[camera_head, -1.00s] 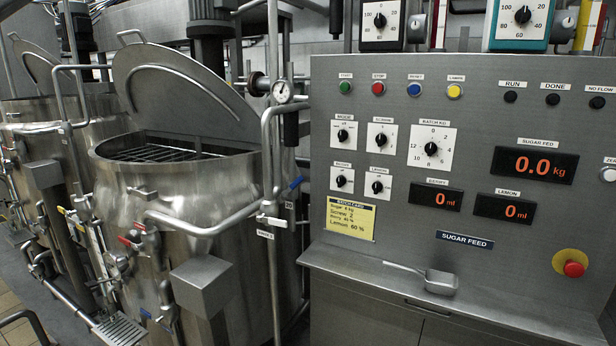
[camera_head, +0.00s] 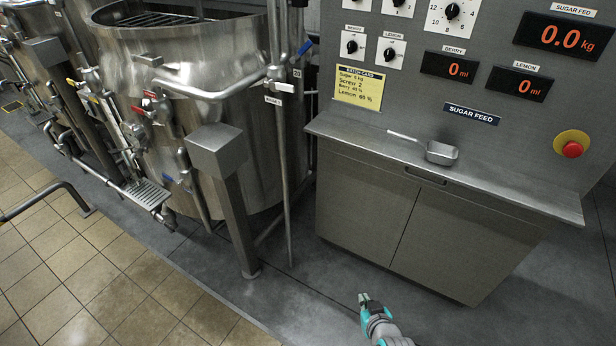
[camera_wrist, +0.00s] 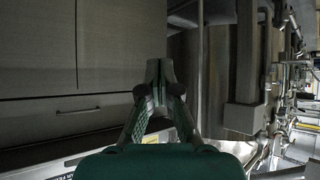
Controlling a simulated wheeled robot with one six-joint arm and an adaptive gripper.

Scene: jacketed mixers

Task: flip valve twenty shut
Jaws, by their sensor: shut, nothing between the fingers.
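The tag reading 20 (camera_head: 297,73) is on the vertical pipe beside the mixer, in the head view. In the wrist view my gripper's fingers (camera_wrist: 160,77) are together and hold nothing. The blue handle cannot be made out in the wrist view.
The jacketed mixer (camera_head: 225,55) stands left of the pipe, with a box-topped post (camera_head: 235,205) in front. The control cabinet (camera_head: 420,215) is at right, with a scoop (camera_head: 435,151) on its ledge. Red-handled valves (camera_head: 138,111) sit farther left.

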